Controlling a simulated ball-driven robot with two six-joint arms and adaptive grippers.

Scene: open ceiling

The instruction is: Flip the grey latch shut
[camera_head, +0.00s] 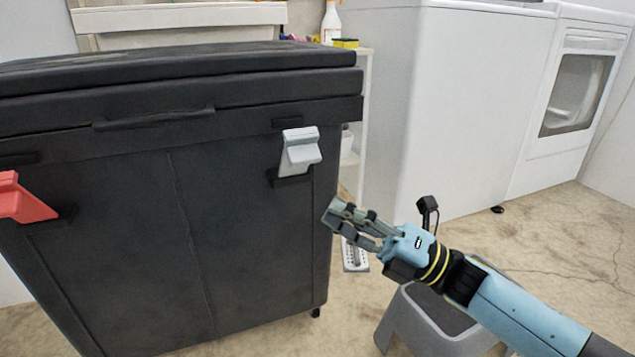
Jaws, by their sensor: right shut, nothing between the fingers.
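The grey latch (302,153) is on the upper right of the front of a large black bin (240,235), just below the lid rim. It leans out from the bin over its dark mount, and its top end looks apart from the lid catch (287,123). The bin's black lid (180,80) is down. A red latch (24,201) sticks out at the left edge of the view. My right gripper (332,215) is shut and empty, below and to the right of the grey latch, not touching it. My left gripper is not in view.
A grey step stool (435,325) stands on the floor beneath my right arm. White appliances (470,100) fill the right background. A narrow shelf with a spray bottle (331,22) and sponge (346,43) stands behind the bin. The space in front of the grey latch is clear.

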